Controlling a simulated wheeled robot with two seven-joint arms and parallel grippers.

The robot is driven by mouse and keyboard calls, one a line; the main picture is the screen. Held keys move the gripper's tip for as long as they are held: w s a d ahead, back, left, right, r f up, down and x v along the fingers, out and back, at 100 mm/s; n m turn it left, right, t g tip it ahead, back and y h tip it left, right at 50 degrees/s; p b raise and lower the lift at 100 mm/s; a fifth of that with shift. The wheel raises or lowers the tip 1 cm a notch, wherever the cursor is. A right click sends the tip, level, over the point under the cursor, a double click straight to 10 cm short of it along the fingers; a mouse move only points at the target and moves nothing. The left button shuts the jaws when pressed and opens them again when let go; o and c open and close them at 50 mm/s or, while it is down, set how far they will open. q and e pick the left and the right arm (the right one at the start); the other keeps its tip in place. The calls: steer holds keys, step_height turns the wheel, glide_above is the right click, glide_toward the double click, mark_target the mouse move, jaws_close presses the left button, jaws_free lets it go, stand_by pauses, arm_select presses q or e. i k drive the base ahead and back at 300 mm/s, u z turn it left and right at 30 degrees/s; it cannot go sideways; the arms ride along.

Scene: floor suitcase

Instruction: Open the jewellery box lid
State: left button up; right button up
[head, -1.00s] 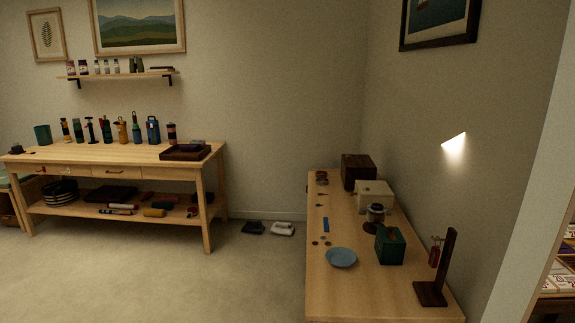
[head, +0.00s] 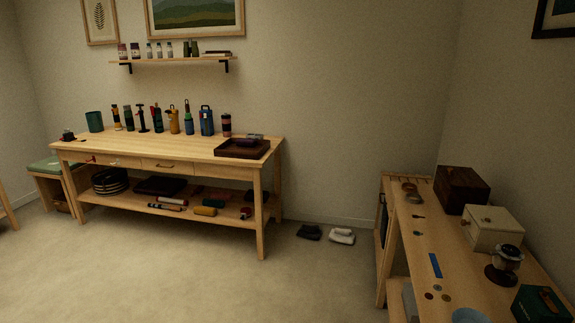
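Two boxes stand near the wall on the long wooden table at the right. One is a dark brown wooden box (head: 461,188), the other a cream box (head: 493,228) with a small knob on its front. I cannot tell for sure which is the jewellery box. Both look closed. Neither of my grippers is in view.
The wooden side table (head: 408,262) also holds a dark jar-like item (head: 507,262), a green box (head: 541,304), a blue plate (head: 469,315) and small loose items. A workbench (head: 190,147) stands left. Shoes (head: 341,236) lie between them; the foreground carpet is clear.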

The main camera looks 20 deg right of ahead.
mark_target(465, 180)
steer(key=z, duration=0.1)
steer(key=i, duration=3.1)
steer(key=z, duration=1.3)
steer(key=i, duration=1.35)
steer(key=z, duration=1.5)
